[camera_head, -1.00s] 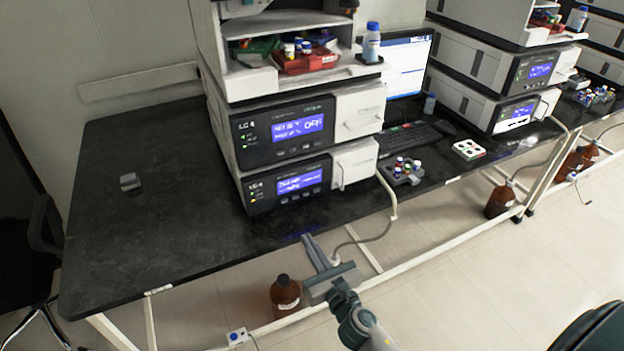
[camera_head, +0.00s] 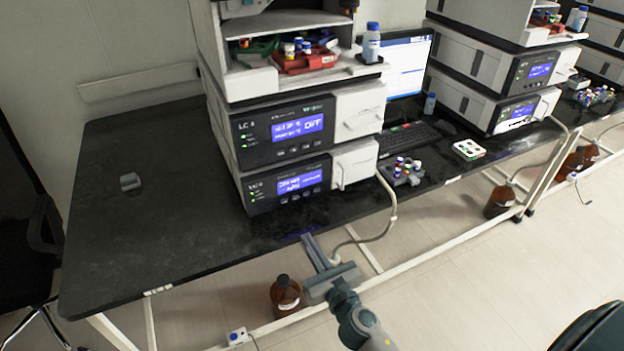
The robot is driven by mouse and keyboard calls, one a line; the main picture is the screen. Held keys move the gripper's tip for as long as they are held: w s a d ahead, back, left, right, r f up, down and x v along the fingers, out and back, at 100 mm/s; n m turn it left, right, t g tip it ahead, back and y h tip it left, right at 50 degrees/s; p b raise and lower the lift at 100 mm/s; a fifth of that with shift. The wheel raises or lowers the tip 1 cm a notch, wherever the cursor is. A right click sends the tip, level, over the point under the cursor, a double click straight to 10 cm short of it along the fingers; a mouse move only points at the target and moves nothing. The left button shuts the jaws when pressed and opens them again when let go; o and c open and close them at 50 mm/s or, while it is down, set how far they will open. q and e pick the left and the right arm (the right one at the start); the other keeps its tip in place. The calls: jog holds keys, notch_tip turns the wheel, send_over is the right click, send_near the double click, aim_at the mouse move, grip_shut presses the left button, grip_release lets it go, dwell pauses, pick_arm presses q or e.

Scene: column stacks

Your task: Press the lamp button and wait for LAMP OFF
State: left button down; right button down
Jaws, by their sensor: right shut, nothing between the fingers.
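The column stack marked LC 4 stands on the black bench. Its upper module (camera_head: 283,146) has a blue screen (camera_head: 297,128) that seems to read OFF; the small text is too blurred to read. A row of small buttons (camera_head: 293,151) lies under that screen. The lower module (camera_head: 256,207) has a second blue screen (camera_head: 300,182) with buttons below it. I cannot tell which button is the lamp button. My right gripper (camera_head: 309,240) is shut and empty at the bench's front edge, below the lower module and apart from its buttons. My left gripper is out of view.
The black bench (camera_head: 150,225) is mostly clear at the left, with a small grey block (camera_head: 130,181). A vial rack (camera_head: 402,174) and a hose (camera_head: 390,215) are right of the stack. A brown bottle (camera_head: 285,297) stands on the floor.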

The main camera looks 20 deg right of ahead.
jog(key=shift+f, duration=0.15)
dwell(0.8)
jog(key=s+f+m+g, duration=0.2)
jog(key=s+f+m, duration=0.3)
jog(key=f, duration=0.6)
jog(key=s+f+m+g, duration=0.3)
jog(key=f+m, duration=0.3)
jog(key=f, duration=0.4)
jog(key=s+f+m+g, duration=0.2)
jog(key=s+f+m, duration=0.35)
jog(key=f, duration=0.55)
jog(key=s+f+m+g, duration=0.3)
jog(key=s+f+m, duration=0.5)
jog(key=s, duration=0.5)
jog(key=s+f+m+g, duration=0.4)
jog(key=s+f+m, duration=0.5)
jog(key=s, duration=0.5)
notch_tip(320, 180, down, 3)
jog(key=shift+a+r, duration=0.1)
jog(key=shift+a, duration=0.2)
